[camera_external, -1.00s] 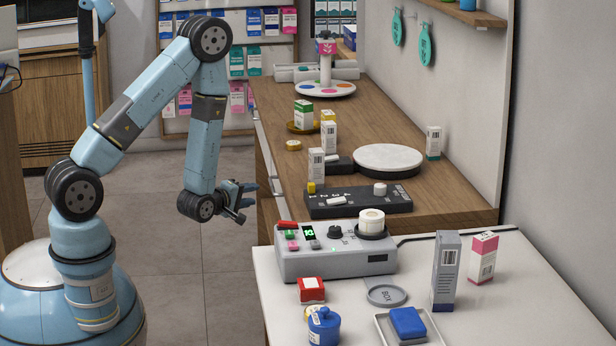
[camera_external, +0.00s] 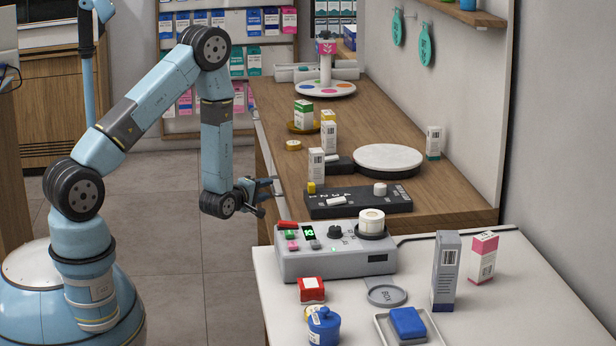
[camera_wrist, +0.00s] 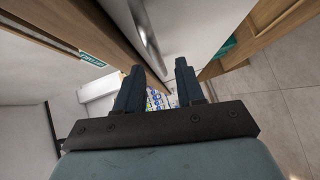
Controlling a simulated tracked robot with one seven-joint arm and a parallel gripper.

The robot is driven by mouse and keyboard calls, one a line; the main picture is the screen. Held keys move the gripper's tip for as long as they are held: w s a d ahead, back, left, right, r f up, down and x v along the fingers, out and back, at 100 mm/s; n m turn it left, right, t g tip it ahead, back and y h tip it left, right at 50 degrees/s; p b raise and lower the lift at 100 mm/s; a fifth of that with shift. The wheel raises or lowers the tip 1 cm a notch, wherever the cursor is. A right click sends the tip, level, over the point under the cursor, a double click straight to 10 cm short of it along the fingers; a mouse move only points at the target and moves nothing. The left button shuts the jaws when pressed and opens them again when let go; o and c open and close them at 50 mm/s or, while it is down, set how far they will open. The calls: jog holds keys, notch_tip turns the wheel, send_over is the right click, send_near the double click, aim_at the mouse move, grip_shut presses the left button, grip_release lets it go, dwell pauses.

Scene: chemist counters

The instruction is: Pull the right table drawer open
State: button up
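The wooden counter (camera_external: 350,115) runs away from the camera in the external view, and its left face is seen edge-on. My gripper (camera_external: 268,189) is close to this left face, low, near the counter's front end. In the wrist view my gripper (camera_wrist: 158,78) shows two dark blue fingers, spread apart with nothing held between them. A silver bar handle (camera_wrist: 148,38) on a pale front (camera_wrist: 185,30) lies ahead of the fingertips, apparently not between them. I cannot tell for sure that this is the right drawer. The drawer fronts are hidden in the external view.
A white table (camera_external: 520,310) with a grey device (camera_external: 335,262) stands in front of the counter. The counter carries small boxes (camera_external: 316,168) and a round white plate (camera_external: 388,158). The tiled floor (camera_external: 170,240) left of the counter is clear.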

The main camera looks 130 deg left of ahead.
jog(key=a, duration=0.3)
jog(key=shift+f, duration=0.25)
jog(key=shift+c, duration=0.5)
grip_shut()
jog(key=shift+d, duration=0.1)
